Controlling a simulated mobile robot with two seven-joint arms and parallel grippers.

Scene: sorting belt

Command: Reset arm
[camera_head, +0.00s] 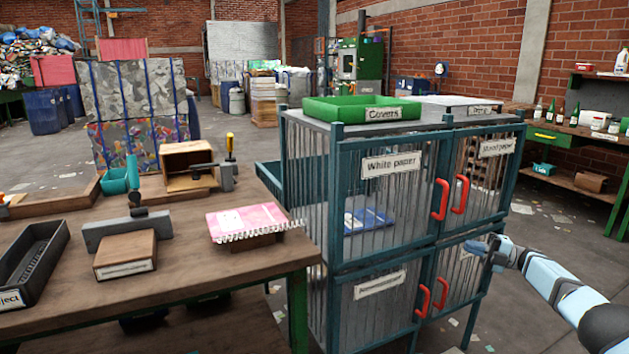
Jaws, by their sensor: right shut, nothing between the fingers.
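My right gripper (492,250) is at the right, at the end of my light blue right arm. It is shut and empty, and it appears in front of the lower right door of the cage cabinet. From this view I cannot tell whether it touches the door. My left gripper does not show. The cage cabinet (334,200) has barred doors with red handles (440,200), and its doors look closed. A blue item (366,220) lies behind the bars of the "White paper" compartment.
A green tray (345,112) labelled "Covers" stands on the cabinet. The wooden table (190,265) at the left holds a pink spiral notebook (246,220), a box (126,254) and a black tray (35,262). A green workbench (556,138) with bottles is at the far right. Scraps litter the floor.

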